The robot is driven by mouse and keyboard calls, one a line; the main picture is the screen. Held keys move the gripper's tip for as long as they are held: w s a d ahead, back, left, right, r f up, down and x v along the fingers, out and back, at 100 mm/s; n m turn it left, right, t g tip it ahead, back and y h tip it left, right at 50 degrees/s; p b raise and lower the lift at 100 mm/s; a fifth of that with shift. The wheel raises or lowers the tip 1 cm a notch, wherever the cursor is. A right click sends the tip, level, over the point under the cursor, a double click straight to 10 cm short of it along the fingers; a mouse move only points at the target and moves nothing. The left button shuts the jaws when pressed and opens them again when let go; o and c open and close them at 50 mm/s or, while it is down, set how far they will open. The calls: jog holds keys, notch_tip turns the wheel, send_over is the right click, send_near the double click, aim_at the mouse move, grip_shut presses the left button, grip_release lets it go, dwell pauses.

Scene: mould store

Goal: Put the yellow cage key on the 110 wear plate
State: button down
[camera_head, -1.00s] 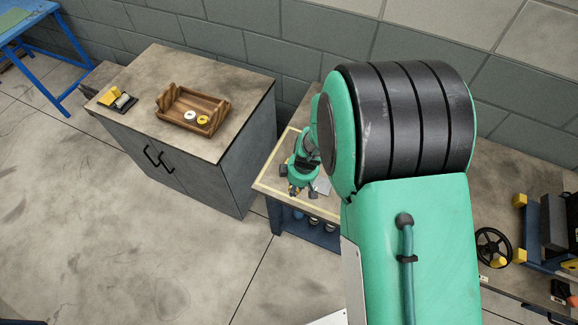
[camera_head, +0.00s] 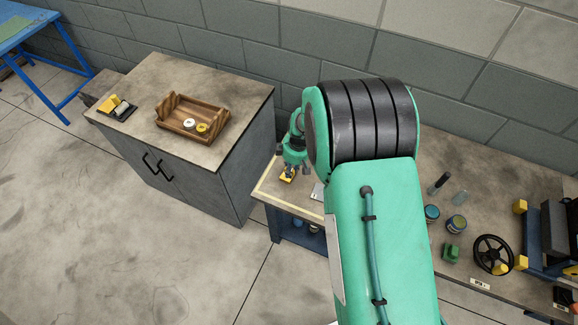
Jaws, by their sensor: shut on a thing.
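My gripper (camera_head: 290,168) points down over the left end of the bench along the wall. It is shut on a small yellow thing (camera_head: 287,177), which looks like the yellow cage key; its shape is mostly hidden by the fingers. I cannot tell whether it touches the bench top. A pale grey plate (camera_head: 317,191) lies just right of the gripper, partly hidden by my arm. It may be the 110 wear plate, but no number can be read on it.
A wooden tray (camera_head: 176,132) with a white and a yellow ring stands on the grey cabinet (camera_head: 210,77), beside a black-and-yellow item (camera_head: 116,106). On the bench's right are a black handwheel (camera_head: 493,254), a green block (camera_head: 451,253) and jars (camera_head: 456,224).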

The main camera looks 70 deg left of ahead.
jog(key=shift+w+a+f, duration=0.1)
jog(key=shift+w+a, duration=0.15)
jog(key=shift+a, duration=0.75)
jog(key=shift+w+a+f, duration=0.1)
jog(key=shift+w+a, duration=0.15)
jog(key=shift+a, duration=0.75)
jog(key=shift+f, duration=1.7)
jog(key=shift+f+b, duration=0.15)
jog(key=shift+b, duration=0.2)
jog(key=c, duration=1.6)
grip_release()
jog(key=r, duration=0.4)
jog(key=w+d+r, duration=0.1)
jog(key=r, duration=0.3)
jog(key=r+p, duration=0.1)
jog(key=r, duration=0.3)
jog(key=shift+w+d, duration=0.15)
